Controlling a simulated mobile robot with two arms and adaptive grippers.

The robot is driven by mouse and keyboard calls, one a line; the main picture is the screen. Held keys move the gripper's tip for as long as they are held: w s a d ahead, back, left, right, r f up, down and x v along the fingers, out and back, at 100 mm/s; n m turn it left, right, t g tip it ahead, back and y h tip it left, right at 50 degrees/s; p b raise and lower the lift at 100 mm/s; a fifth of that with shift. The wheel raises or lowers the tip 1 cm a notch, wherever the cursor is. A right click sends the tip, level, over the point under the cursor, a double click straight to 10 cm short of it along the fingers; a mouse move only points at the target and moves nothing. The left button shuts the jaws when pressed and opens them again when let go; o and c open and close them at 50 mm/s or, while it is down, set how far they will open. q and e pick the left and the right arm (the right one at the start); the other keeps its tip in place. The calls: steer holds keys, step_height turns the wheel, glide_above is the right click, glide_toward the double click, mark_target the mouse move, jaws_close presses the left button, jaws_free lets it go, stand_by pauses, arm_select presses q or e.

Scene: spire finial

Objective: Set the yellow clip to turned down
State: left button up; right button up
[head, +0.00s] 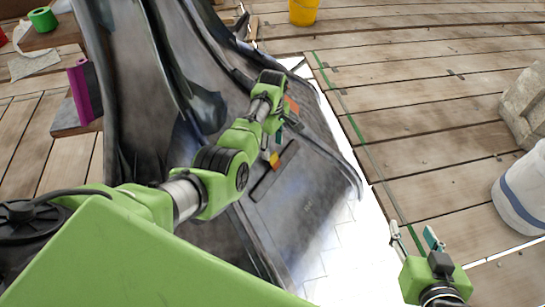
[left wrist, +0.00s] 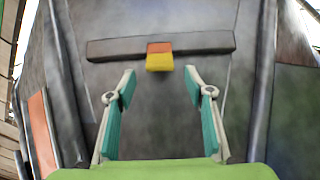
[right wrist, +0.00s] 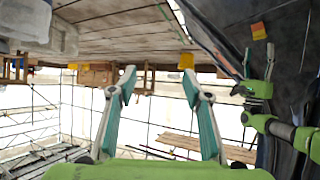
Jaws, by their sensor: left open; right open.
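The yellow clip (left wrist: 159,62) shows in the left wrist view, on a dark horizontal bar (left wrist: 205,42) set in the grey spire surface. An orange part (left wrist: 159,47) sits directly above the yellow part. In the head view the clip (head: 274,161) shows just beyond my left forearm. My left gripper (left wrist: 160,75) is open and empty, with the clip ahead between and slightly beyond its fingertips; I cannot tell the exact gap. My right gripper (head: 412,232) is open and empty, apart from the spire at lower right. The right wrist view also shows the clip (right wrist: 258,31).
The dark, ridged spire (head: 310,200) fills the middle, with an orange patch (head: 291,105) near my left wrist. A white bucket (head: 522,190) and a stone block (head: 525,105) stand at right. A yellow bucket (head: 303,11) is at the back. The plank floor at right is largely clear.

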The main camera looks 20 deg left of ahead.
mark_target(272, 155)
arm_select(q)
step_height(272, 155, down, 3)
steer(key=shift+b, duration=0.65)
step_height(272, 155, down, 2)
steer(key=shift+f+b, duration=0.1)
steer(key=shift+b, duration=0.5)
arm_select(e)
steer(key=w+a+r+t+y, duration=0.1)
steer(key=w+r+t, duration=0.1)
steer(key=r, duration=0.5)
steer(key=w+a+r+t+y, duration=0.1)
steer(key=w+a+r+t, duration=0.1)
steer(key=r+t, duration=0.3)
steer(key=shift+w+r+y, duration=0.15)
steer(key=shift+r+y, duration=0.15)
steer(key=shift+r, duration=0.75)
arm_select(q)
steer(key=shift+c, duration=0.4)
steer(key=shift+f, duration=0.1)
steer(key=c, duration=1)
